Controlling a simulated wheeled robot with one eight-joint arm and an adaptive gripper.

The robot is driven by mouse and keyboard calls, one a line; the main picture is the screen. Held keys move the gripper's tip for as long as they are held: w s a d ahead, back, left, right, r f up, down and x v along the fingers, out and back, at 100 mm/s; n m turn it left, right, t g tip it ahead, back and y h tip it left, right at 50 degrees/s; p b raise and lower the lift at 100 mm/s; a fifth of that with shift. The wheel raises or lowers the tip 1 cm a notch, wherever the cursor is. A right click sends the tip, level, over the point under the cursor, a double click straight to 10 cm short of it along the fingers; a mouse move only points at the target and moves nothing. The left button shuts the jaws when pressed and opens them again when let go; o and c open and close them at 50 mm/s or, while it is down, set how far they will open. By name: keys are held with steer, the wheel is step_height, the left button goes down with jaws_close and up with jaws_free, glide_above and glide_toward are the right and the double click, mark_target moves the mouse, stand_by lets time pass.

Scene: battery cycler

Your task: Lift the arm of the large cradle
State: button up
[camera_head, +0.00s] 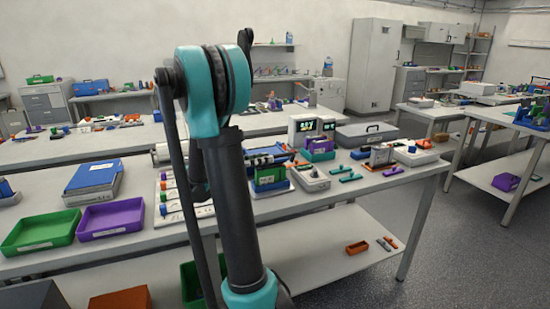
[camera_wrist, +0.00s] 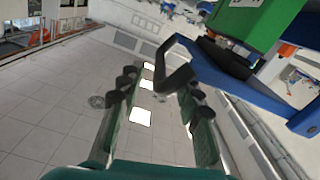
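In the wrist view, my gripper (camera_wrist: 157,88) shows as two green fingers with dark pads, spread apart. A blue cradle (camera_wrist: 228,82) holding a green block (camera_wrist: 255,22) fills the upper right. A dark, bent, loop-like arm (camera_wrist: 176,62) sticks out from the cradle toward my fingertips. It overlaps the gap near the right fingertip; I cannot tell whether they touch. In the head view, a blue-based cradle with a green block (camera_head: 268,176) stands on the table just right of my arm, which may be the same one. My gripper is hidden there.
The workbench (camera_head: 135,232) is crowded. A green tray (camera_head: 40,232), a purple tray (camera_head: 110,218) and a blue box (camera_head: 94,178) lie to the left.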

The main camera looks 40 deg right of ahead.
mark_target(275, 157)
steer(key=shift+x, duration=2.3)
jaws_close()
